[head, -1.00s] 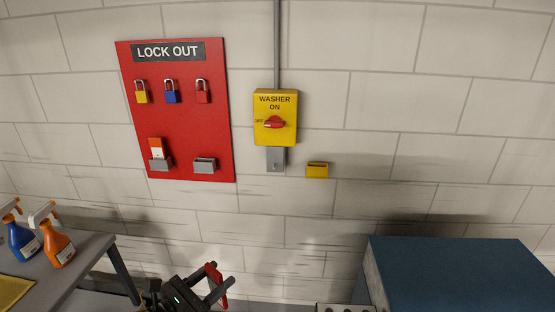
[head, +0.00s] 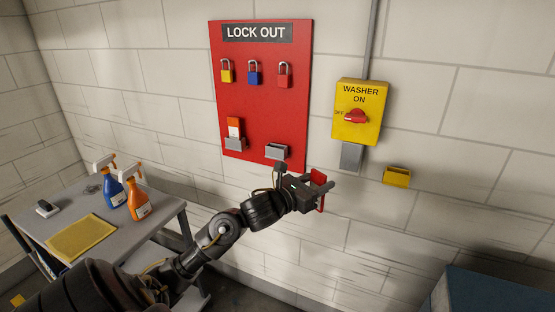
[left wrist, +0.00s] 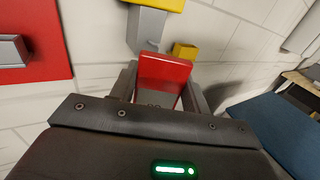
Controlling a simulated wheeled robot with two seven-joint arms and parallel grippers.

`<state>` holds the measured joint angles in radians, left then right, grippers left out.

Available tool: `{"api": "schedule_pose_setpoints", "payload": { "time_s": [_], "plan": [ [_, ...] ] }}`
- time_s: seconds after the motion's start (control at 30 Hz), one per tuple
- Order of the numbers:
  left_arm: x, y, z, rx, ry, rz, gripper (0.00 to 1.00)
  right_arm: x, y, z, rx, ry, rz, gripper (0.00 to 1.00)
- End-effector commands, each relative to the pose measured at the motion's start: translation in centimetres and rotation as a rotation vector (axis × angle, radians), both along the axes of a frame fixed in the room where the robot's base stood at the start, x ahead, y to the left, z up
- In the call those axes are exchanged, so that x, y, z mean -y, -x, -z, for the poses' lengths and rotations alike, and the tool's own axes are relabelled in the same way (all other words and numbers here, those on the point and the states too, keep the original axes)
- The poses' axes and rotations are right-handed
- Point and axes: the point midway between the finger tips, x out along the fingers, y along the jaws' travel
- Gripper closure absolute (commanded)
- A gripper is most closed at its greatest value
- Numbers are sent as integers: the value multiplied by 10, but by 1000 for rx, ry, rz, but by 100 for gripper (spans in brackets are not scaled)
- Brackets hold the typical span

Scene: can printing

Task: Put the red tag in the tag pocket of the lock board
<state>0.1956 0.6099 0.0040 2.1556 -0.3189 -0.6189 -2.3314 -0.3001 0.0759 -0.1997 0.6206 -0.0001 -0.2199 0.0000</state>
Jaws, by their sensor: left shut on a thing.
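My left gripper (head: 326,187) is shut on the red tag (head: 318,178), below and right of the lock board, apart from it. In the left wrist view the red tag (left wrist: 163,76) stands up between the two fingers. The lock board (head: 262,113) is a red panel on the wall, headed LOCK OUT. It has two grey pockets low down: the left pocket (head: 235,144) holds an orange and white tag (head: 235,128), and the right pocket (head: 276,151) shows no tag. My right gripper is out of view.
Yellow, blue and red padlocks (head: 284,80) hang on the board. A yellow switch box (head: 357,112) and a small yellow holder (head: 397,177) are on the wall to the right. A grey table (head: 60,222) with spray bottles stands left, a blue box (head: 490,292) lower right.

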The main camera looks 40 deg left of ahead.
Motion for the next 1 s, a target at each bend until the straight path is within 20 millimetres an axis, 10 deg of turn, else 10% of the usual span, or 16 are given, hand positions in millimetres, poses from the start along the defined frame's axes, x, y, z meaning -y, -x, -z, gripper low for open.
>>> {"api": "schedule_pose_setpoints", "payload": {
  "time_s": [0.43, 1.0],
  "plan": [
    [-141, -33, -143, 5, -4, -429, 75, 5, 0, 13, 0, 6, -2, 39],
    [-187, -56, -142, -9, 4, -485, 75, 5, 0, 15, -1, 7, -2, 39]
  ]
}}
